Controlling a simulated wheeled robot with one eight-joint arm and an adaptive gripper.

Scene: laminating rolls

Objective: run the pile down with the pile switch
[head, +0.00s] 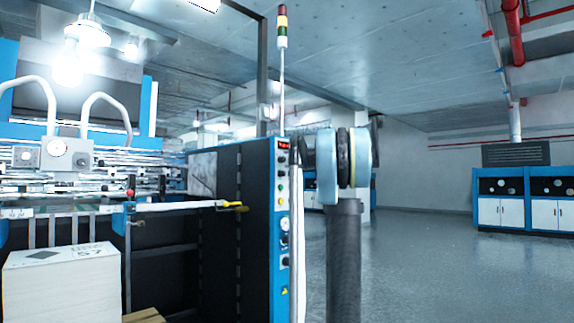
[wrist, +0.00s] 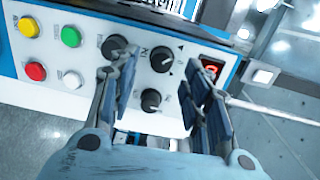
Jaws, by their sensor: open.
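In the wrist view the control panel (wrist: 215,50) faces my gripper (wrist: 160,75), which is open. A black knob (wrist: 162,59) with small triangle marks beside it shows between the fingertips; I cannot tell whether they touch it. A second black knob (wrist: 114,47) is partly behind the left finger, and a third (wrist: 151,100) lies between the fingers. Which one is the pile switch I cannot read. In the head view the pile (head: 62,285), a white-topped stack marked 57, stands at lower left. The panel (head: 283,215) is edge-on there, and my gripper is hidden.
Beside the knobs are yellow (wrist: 29,27), green (wrist: 71,37), red (wrist: 36,71) and white (wrist: 72,79) buttons. A red display (wrist: 211,68) is near the right finger. A yellow-ended bar (head: 232,205) sticks out beside the panel. Open floor (head: 430,265) lies to the right.

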